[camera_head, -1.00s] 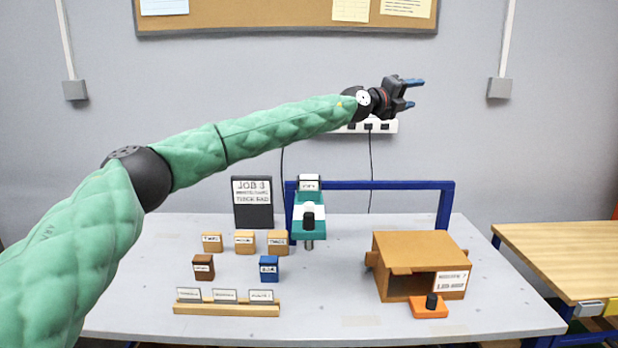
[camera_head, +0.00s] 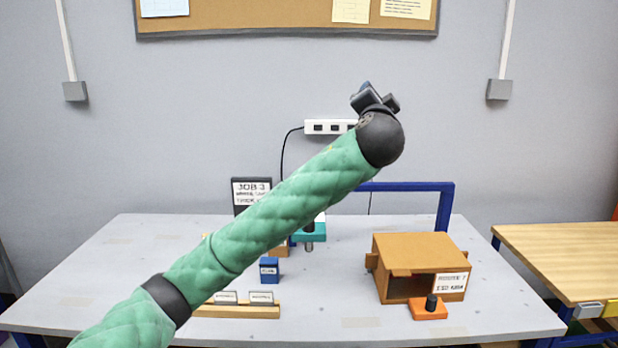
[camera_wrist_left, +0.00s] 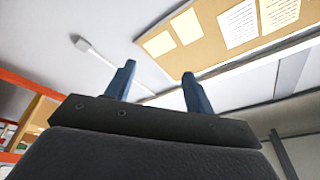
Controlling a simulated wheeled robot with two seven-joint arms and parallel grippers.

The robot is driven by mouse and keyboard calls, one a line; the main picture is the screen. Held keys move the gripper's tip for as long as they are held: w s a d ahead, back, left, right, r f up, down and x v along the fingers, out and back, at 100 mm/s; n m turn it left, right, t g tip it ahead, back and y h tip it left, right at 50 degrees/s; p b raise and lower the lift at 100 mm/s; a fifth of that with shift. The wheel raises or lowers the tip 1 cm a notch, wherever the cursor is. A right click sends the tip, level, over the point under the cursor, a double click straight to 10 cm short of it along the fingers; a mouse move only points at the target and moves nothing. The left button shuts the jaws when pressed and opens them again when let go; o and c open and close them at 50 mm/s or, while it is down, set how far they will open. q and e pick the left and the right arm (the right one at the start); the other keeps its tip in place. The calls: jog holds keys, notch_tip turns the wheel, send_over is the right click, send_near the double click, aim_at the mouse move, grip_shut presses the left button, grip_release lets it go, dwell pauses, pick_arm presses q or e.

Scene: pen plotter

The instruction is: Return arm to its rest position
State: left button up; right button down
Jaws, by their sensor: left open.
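My left arm, in a green quilted sleeve, comes in from the lower left of the head view and reaches up across the table. Its gripper (camera_head: 376,98) is raised well above the table in front of the wall, partly hidden behind the dark wrist joint. In the left wrist view the two blue fingers of the left gripper (camera_wrist_left: 158,85) stand apart with nothing between them. My right gripper is in neither view.
The grey table (camera_head: 345,290) holds a brown box (camera_head: 415,250), an orange block with a black knob (camera_head: 430,306), a blue block (camera_head: 269,270) and a wooden label rack (camera_head: 240,311). A blue frame (camera_head: 445,205) stands behind. My arm hides several blocks. A wooden bench (camera_head: 560,255) is at right.

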pick_arm(q)
jog(key=s+a+f+n+g, duration=0.35)
jog(key=s+a+f, duration=0.4)
jog(key=f, duration=0.75)
jog(key=s+a+f+n+g+y+p, duration=0.15)
jog(key=s+a+f+g, duration=0.45)
jog(key=f, duration=1)
jog(key=s+a+f+n+g+h, duration=0.1)
jog(key=s+a+f+n+g, duration=0.15)
jog(key=s+a+f, duration=0.8)
jog(key=s+a+f+n+g, duration=0.1)
jog(key=s+a+f+g, duration=0.1)
jog(key=s+f, duration=1.1)
jog(key=s+a+f+n+g+y, duration=0.1)
jog(key=s+f+g, duration=0.3)
jog(key=s+f, duration=0.9)
notch_tip(320, 180, down, 4)
jog(key=shift+a+r+p, duration=0.1)
jog(key=shift+a+p, duration=0.2)
jog(key=shift+a, duration=0.4)
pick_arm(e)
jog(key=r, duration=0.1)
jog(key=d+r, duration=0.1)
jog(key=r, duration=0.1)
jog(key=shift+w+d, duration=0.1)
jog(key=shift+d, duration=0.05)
pick_arm(q)
jog(key=shift+n, duration=0.25)
